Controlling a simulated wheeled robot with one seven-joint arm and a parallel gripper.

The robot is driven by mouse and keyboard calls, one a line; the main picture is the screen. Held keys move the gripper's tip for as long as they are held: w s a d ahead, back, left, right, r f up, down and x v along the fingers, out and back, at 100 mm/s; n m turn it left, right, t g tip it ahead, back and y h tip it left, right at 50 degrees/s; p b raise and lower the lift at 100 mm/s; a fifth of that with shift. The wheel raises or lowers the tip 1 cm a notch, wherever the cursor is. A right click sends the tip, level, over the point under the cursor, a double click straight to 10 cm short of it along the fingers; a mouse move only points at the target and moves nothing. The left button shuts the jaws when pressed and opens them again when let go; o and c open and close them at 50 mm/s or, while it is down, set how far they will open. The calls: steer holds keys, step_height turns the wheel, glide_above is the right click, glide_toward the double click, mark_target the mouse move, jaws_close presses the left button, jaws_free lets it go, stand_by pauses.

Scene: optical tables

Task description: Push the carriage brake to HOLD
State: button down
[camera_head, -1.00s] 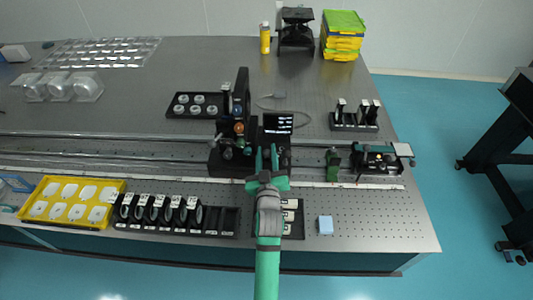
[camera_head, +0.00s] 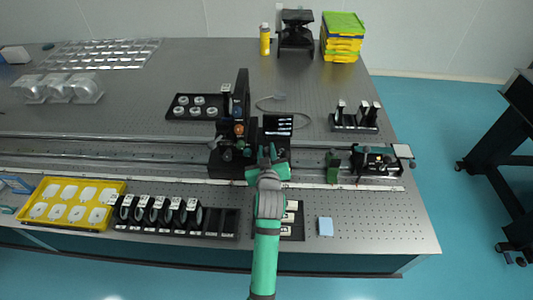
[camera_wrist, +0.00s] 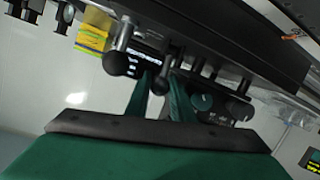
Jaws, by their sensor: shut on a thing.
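The dark carriage (camera_head: 222,165) stands on the long rail, with an upright black plate and several knobs on it. My gripper (camera_head: 267,160) is at the carriage's right front side, by the small black display (camera_head: 277,124). In the wrist view the gripper's green fingers (camera_wrist: 160,90) are closed around a dark ball-ended lever (camera_wrist: 161,82). A second ball-ended lever (camera_wrist: 117,60) is to its left, clear of the fingers. No HOLD mark is readable, and which lever is the brake cannot be told. My gripper hides part of the carriage's front in the head view.
A row of black-framed round optics (camera_head: 155,212) and a yellow tray (camera_head: 42,205) lie front left. A blue block (camera_head: 325,226) is front right. A green-and-black device (camera_head: 375,160) sits on the rail at right.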

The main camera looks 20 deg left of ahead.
steer(key=g, duration=0.1)
steer(key=w+g, duration=0.1)
steer(key=w+g+h, duration=0.1)
steer(key=g, duration=0.1)
steer(key=shift+w+a+r, duration=0.1)
steer(key=shift+a+r, duration=0.15)
steer(key=shift+r, duration=0.05)
steer(key=shift+w+a+f+g+h, duration=0.2)
steer(key=shift+w+g+h, duration=0.25)
steer(key=shift+g, duration=0.65)
steer(key=shift+w+a+f+g+h, duration=0.1)
steer(key=shift+w+f+g+h, duration=0.15)
steer(key=shift+g, duration=0.35)
steer(key=shift+w+f+g+h, duration=0.1)
steer(key=shift+w+g, duration=0.1)
steer(key=shift+g, duration=0.4)
steer(key=c, duration=1.8)
jaws_free()
steer(key=shift+f, duration=0.1)
